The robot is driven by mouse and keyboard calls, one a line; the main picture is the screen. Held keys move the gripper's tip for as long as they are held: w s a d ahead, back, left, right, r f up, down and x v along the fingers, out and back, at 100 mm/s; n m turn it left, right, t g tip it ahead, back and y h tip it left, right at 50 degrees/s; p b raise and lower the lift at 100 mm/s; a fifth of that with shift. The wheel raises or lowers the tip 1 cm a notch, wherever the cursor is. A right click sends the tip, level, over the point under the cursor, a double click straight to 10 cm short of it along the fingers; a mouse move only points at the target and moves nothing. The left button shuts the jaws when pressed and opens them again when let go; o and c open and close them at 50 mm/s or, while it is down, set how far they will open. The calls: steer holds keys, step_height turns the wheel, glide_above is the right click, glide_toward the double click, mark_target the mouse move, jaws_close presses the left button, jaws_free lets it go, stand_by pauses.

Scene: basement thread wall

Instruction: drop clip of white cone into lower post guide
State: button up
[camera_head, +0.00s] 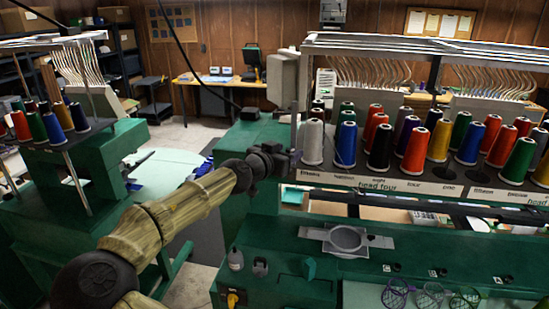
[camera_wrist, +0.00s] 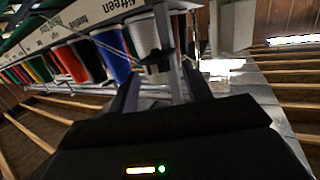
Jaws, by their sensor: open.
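The white cone (camera_head: 313,142) stands at the left end of the front cone row on the right-hand machine. In the wrist view, which is turned nearly upside down, the white cone (camera_wrist: 146,36) shows just beyond my fingers. My gripper (camera_head: 292,158) is just left of the cone's base. In the wrist view my gripper (camera_wrist: 160,85) is open, with its fingers apart. A small dark piece (camera_wrist: 156,60) and a grey upright post (camera_wrist: 166,40) show between and beyond the fingertips. I cannot tell whether the dark piece is the clip or the lower post guide, or whether it touches a finger.
A blue cone (camera_head: 346,145) stands right of the white one, with several more cones along the labelled rail (camera_head: 400,187). An overhead thread rack (camera_head: 420,50) spans above. A grey hoop frame (camera_head: 347,239) lies on the green machine bed below. Open floor shows at left.

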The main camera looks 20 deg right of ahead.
steer(key=b+v, duration=0.6)
steer(key=v, duration=1.1)
steer(key=shift+s+f, duration=0.1)
steer(key=shift+s, duration=0.05)
steer(key=d+f+n+g+y, duration=0.1)
steer(key=d+f+g, duration=0.1)
steer(key=d+f, duration=0.35)
steer(key=d+f+g+y, duration=0.2)
steer(key=f, duration=0.6)
steer(key=d+f+n+g+y, duration=0.1)
steer(key=d+f, duration=0.3)
steer(key=f, duration=0.3)
steer(key=s+a+f+n+g+y, duration=0.4)
steer(key=s+f+y, duration=0.4)
steer(key=f, duration=0.5)
steer(key=s+a+r+n+t+y, duration=0.1)
steer(key=s+a+r+n, duration=0.3)
steer(key=s+a, duration=0.4)
steer(key=shift+a+n+t+y, duration=0.3)
steer(key=shift+a+n+t, duration=0.1)
steer(key=shift+n+t, duration=0.4)
